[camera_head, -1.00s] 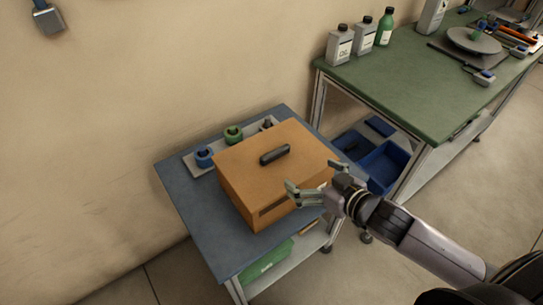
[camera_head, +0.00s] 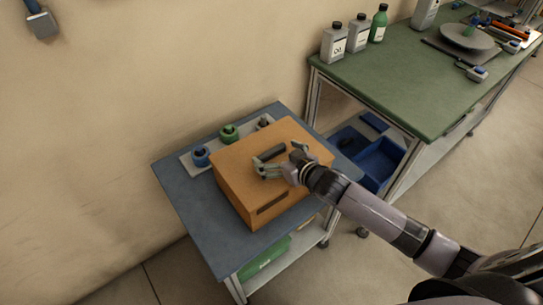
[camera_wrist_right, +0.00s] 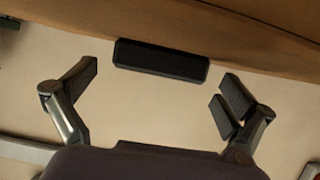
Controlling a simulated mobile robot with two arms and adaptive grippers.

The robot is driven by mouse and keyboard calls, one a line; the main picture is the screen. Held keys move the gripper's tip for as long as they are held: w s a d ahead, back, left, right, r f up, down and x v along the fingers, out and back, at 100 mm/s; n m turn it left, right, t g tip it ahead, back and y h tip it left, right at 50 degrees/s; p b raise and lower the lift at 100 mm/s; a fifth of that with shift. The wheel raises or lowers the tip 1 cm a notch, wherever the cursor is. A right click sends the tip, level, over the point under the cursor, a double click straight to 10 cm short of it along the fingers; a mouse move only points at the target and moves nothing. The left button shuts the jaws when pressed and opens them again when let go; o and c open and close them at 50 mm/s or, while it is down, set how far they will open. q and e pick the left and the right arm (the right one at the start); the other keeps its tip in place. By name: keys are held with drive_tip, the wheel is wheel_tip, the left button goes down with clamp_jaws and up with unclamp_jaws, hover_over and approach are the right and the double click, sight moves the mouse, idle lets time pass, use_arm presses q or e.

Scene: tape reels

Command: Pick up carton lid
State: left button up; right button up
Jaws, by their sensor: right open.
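The brown carton (camera_head: 246,200) stands on the blue top of a small cart, with its lid (camera_head: 235,163) on it. A dark bar handle (camera_head: 270,153) sits on the lid and also shows in the right wrist view (camera_wrist_right: 160,60). My right gripper (camera_head: 279,164) is over the lid, close to the handle on its near side. In the right wrist view its two fingers (camera_wrist_right: 160,80) are spread wide, with the handle just beyond and between them. Nothing is between the fingertips. My left gripper is not in view.
A grey tray (camera_head: 187,163) with a blue reel (camera_head: 200,156) and a green reel (camera_head: 229,133) lies behind the carton. The cart's blue top (camera_head: 185,205) is bare at the left. A green-topped bench (camera_head: 400,85) with bottles stands at the right, a blue bin (camera_head: 380,160) below it.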

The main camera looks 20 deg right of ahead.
drive_tip(key=shift+w+a+f, duration=0.2)
drive_tip(key=shift+w+f, duration=0.05)
drive_tip(key=shift+w, duration=0.25)
drive_tip(key=shift+c, duration=0.4)
drive_tip(key=c, duration=1)
drive_tip(key=shift+c, duration=0.2)
drive_tip(key=shift+r, duration=0.15)
